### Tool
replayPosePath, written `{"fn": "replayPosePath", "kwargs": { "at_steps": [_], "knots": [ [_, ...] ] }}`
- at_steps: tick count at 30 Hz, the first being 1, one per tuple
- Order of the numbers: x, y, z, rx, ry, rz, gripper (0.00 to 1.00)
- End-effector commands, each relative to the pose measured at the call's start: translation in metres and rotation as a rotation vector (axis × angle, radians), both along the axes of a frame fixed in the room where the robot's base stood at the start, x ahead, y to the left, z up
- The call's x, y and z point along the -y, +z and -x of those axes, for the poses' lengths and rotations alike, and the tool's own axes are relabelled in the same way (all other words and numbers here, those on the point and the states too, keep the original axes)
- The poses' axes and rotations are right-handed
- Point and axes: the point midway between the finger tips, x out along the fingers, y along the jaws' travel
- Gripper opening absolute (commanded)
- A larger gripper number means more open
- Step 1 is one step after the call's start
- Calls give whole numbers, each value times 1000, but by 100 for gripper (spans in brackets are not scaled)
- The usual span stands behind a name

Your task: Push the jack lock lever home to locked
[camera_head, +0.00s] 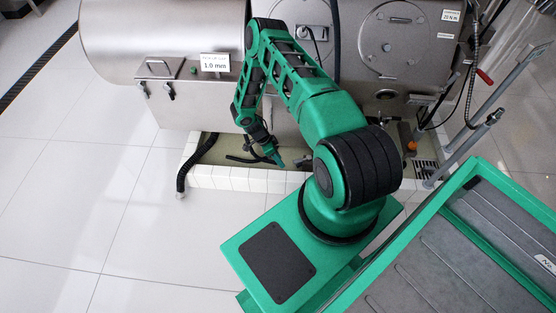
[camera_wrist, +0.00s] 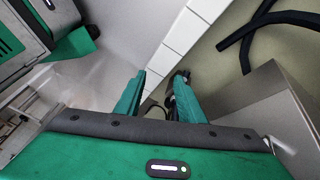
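My gripper (camera_head: 278,160) reaches down over the tiled kerb of the floor pit, below the steel machine, in the head view. In the wrist view its two green fingers (camera_wrist: 159,77) stand apart with a gap between them. A small dark fitting (camera_wrist: 180,76) shows at the tip of the right finger, partly hidden by it; I cannot tell whether they touch. It may be the jack lock lever, but its shape is not clear. In the head view my gripper and arm cover that spot, so the lever's position cannot be read.
The white tiled kerb (camera_head: 225,180) edges the pit. A black hose (camera_head: 197,163) hangs over it at left. The steel machine (camera_head: 160,45) stands behind, with a "1.0 mm" sign (camera_head: 215,63). A green-framed cart (camera_head: 470,250) stands at right. The floor (camera_head: 90,200) at left is clear.

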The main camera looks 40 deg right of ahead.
Motion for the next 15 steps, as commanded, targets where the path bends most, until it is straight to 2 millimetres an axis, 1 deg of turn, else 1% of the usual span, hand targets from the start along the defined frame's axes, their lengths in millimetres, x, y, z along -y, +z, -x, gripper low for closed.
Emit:
{"fn": "replayPosePath", "kwargs": {
  "at_steps": [2, 3, 5, 6, 7, 11, 15],
  "knots": [
    [0, 0, 0, 0, 0, 0, 36],
    [0, 0, 0, 1, -1, -1, 26],
    [2, -1, 1, 6, -11, -1, 12],
    [4, -2, 3, 14, -26, -3, 2],
    [7, -4, 6, 25, -46, -3, 0],
    [24, -16, 21, 117, -198, -11, 0],
    [43, -30, 41, 271, -472, -27, 0]
  ]
}}
